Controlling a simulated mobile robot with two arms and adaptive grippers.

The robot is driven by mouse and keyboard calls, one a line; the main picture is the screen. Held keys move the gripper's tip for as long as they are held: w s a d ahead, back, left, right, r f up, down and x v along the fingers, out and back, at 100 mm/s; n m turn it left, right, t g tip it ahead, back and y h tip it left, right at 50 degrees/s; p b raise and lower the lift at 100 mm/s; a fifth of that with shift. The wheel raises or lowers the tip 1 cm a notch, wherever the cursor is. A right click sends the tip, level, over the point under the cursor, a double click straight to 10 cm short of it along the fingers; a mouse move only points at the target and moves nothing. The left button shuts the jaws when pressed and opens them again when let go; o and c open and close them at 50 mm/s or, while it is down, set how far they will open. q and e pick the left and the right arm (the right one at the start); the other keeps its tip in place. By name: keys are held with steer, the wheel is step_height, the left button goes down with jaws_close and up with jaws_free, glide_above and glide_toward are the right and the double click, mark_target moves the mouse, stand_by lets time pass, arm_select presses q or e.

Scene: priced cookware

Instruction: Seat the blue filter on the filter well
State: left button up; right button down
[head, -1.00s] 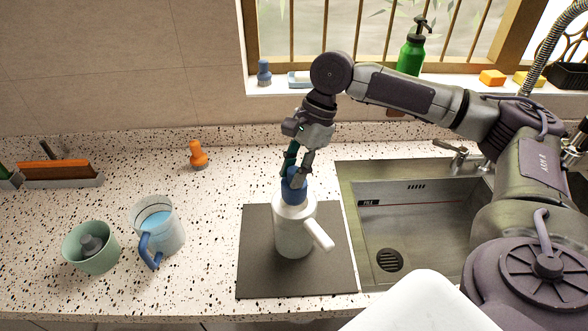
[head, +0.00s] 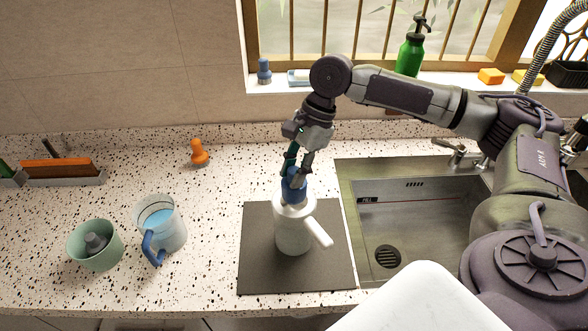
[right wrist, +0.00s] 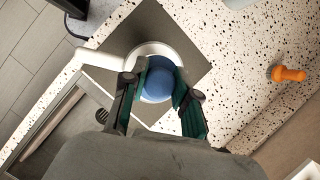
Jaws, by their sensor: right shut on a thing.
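The blue filter (head: 294,190) is upright in the mouth of the white jug (head: 293,235), its upper part showing above the rim. The jug stands on the dark mat (head: 262,275) with its handle to the right. My right gripper (head: 297,170) comes down from above and is shut on the filter's top. In the right wrist view the filter's round blue top (right wrist: 158,80) lies between the two fingers (right wrist: 155,95), over the jug's white rim (right wrist: 147,50). The filter well inside the jug is hidden, so I cannot tell how deep the filter sits. My left gripper is not in view.
A clear pitcher (head: 172,228) with blue liquid and a green cup (head: 95,258) holding a grey piece stand left. An orange stopper-like piece (head: 199,153) stands behind. The sink (head: 430,225) is right. Another blue piece (head: 264,72) stands on the windowsill.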

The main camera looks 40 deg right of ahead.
steer(key=shift+f+p, duration=0.65)
steer(key=shift+f, duration=0.9)
steer(key=shift+r+p, duration=0.1)
steer(key=shift+p, duration=0.8)
stand_by(0.4)
steer(key=shift+f+p, duration=0.25)
steer(key=shift+p, duration=0.3)
steer(key=shift+f, duration=0.2)
